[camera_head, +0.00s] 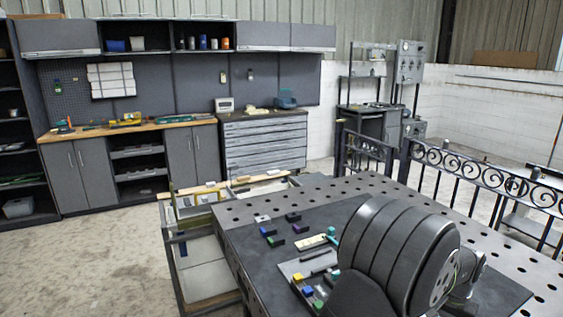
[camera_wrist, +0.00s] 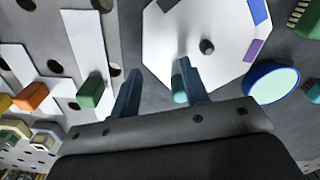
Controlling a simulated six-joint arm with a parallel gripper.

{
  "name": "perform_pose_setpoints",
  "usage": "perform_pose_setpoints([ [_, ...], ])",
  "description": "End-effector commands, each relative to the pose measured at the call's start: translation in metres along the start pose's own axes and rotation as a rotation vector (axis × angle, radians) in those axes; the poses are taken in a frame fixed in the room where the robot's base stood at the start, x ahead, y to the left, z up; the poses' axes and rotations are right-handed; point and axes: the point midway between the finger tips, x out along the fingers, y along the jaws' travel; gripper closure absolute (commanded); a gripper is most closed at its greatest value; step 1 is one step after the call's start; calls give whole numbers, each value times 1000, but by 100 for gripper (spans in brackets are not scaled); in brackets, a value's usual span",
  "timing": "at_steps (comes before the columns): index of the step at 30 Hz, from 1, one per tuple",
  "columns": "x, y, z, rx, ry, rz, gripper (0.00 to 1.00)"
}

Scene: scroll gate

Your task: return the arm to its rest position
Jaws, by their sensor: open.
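My gripper (camera_wrist: 156,88) shows in the wrist view with its two blue-grey fingers apart and nothing visible held between them. A white octagonal plate (camera_wrist: 160,45) with a dark knob (camera_wrist: 207,46) and blue and purple patches lies beyond the fingers. The right finger overlaps the plate in the picture; I cannot tell whether they touch. In the head view my dark arm fills the lower right over the perforated table (camera_head: 232,222) and hides part of its top. My gripper cannot be made out clearly there.
Small coloured blocks (camera_head: 275,241) lie on the dark mat (camera_head: 262,268). In the wrist view, a green block (camera_wrist: 91,91) and an orange block (camera_wrist: 31,97) sit on pale strips, and a round pale green disc (camera_wrist: 272,81) is at right. A scrolled metal railing (camera_head: 480,170) stands behind the table.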

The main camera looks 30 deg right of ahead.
Motion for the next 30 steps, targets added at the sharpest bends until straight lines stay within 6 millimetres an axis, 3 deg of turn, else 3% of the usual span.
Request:
perform_pose_setpoints([
  [4, -1, 1, 7, 123, 2, 1, 58],
  [9, -36, 1, 6, 125, 6, 1, 58],
  [16, -67, 1, 6, 123, 3, 1, 58],
  [29, -77, 1, 7, 122, 1, 0, 58],
  [30, -77, 1, 7, 122, 1, 0, 55],
])
